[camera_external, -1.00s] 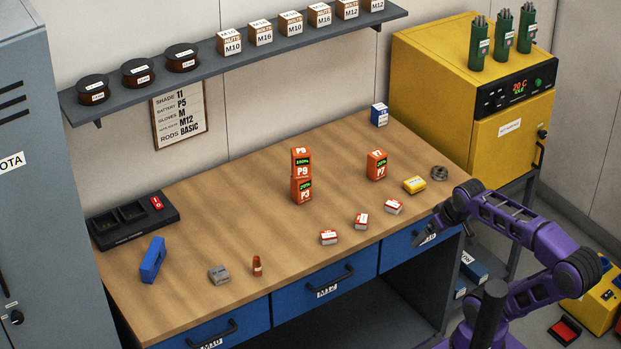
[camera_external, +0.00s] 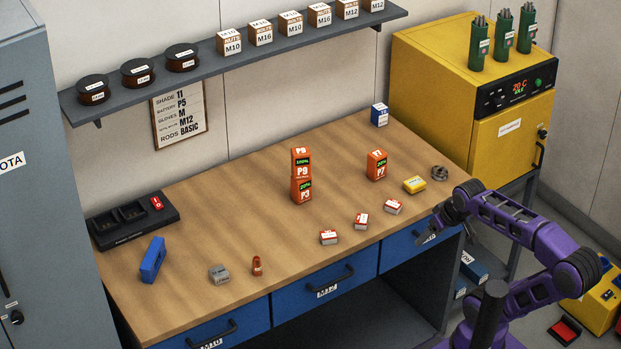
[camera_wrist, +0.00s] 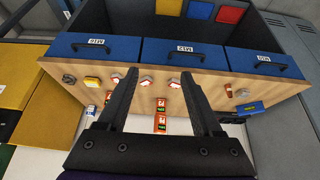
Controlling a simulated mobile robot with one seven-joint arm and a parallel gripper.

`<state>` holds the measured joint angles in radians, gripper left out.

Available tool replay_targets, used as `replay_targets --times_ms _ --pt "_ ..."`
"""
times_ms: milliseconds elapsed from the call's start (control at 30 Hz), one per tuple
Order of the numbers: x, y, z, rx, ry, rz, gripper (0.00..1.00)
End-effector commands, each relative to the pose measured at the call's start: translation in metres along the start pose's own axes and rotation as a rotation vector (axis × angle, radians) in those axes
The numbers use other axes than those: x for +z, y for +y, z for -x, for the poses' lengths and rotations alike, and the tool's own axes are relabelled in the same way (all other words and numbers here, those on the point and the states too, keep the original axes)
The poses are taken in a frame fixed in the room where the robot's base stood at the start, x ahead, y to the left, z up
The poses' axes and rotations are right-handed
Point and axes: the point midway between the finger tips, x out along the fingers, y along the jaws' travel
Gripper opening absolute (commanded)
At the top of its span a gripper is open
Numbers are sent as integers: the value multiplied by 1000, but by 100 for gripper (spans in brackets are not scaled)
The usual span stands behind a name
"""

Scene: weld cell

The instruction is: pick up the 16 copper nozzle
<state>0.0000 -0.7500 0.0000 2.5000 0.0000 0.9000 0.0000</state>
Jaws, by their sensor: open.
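A small copper-coloured upright nozzle (camera_external: 256,266) stands near the front edge of the wooden workbench (camera_external: 235,215), left of the middle. Its number is too small to read. In the wrist view the nozzle (camera_wrist: 228,91) is small and lies right of the fingers. My gripper (camera_external: 432,237) is at the bench's front right, beside the right-hand drawer and far from the nozzle. In the wrist view my gripper (camera_wrist: 160,75) is open, with nothing between its two fingers.
A grey block (camera_external: 219,275) stands just left of the nozzle, and a blue block (camera_external: 153,260) is farther left. Several red-and-white boxes (camera_external: 328,237) line the front edge. Stacked orange batteries (camera_external: 301,176) stand mid-bench. The bench between nozzle and batteries is clear.

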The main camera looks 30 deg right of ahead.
Motion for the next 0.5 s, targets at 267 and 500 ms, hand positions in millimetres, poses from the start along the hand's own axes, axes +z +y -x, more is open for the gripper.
replay_targets --times_ms 267,500 --pt "0 1 0 0 1 2 66" --pt "-15 38 -23 4 42 75 66"
